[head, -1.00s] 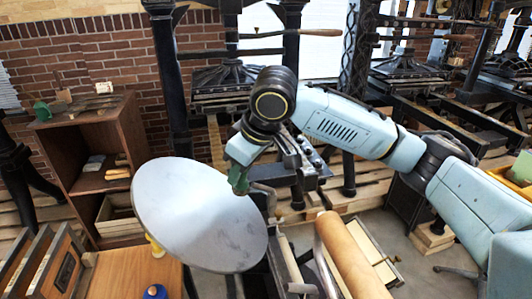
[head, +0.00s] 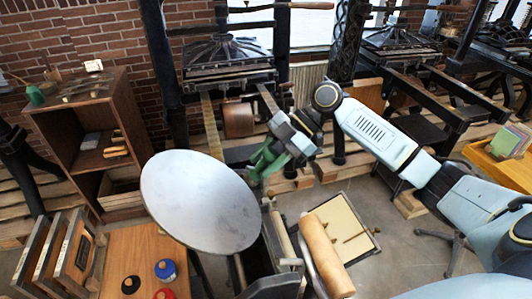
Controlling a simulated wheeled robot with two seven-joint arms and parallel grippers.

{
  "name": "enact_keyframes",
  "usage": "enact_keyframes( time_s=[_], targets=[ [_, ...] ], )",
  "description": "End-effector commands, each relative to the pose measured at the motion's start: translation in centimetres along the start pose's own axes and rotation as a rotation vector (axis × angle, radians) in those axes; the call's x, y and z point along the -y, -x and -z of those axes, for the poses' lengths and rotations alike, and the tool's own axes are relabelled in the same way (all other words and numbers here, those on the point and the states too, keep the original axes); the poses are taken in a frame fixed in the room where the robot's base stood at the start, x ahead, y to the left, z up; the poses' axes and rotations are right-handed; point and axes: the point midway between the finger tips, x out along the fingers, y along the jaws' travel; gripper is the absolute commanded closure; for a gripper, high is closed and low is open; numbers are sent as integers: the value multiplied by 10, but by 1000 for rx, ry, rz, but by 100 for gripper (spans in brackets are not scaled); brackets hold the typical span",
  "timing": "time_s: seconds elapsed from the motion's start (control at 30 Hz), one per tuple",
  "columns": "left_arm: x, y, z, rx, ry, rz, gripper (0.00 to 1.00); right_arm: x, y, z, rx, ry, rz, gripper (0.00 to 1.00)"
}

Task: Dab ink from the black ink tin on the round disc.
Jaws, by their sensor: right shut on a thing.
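The round disc (head: 200,203) is a large pale grey plate, tilted, left of centre, with faint darker smudges. The black ink tin (head: 130,285) stands on the wooden top at the lower left, beside a blue tin (head: 165,270) and a red tin (head: 163,294). My right gripper (head: 262,166), with green at its fingers, is just off the disc's right edge. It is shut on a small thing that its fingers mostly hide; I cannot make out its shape. Whether it touches the disc is not clear. My left gripper is not in view.
Upright wooden frames (head: 62,250) stand left of the tins. A tan roller (head: 325,255) lies right of the disc, near a shallow framed tray (head: 345,225). A brown shelf (head: 95,130) is at the left. Black presses (head: 228,65) stand behind.

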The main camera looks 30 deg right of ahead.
Motion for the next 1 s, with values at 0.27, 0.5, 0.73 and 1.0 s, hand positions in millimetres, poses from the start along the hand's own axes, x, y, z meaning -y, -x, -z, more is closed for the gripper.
enact_keyframes(
  time_s=[0.27, 0.5, 0.73, 1.0],
  targets=[
    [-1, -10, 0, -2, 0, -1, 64, 1, -18, -7, -3, 3, 2, 85],
    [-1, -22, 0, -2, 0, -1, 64, 1, -44, -14, -2, 3, 3, 85],
    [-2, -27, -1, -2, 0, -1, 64, 0, -58, -17, -2, 3, 1, 85],
    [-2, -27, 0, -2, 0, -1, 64, 0, -57, -17, -1, 3, 1, 85]
  ],
)
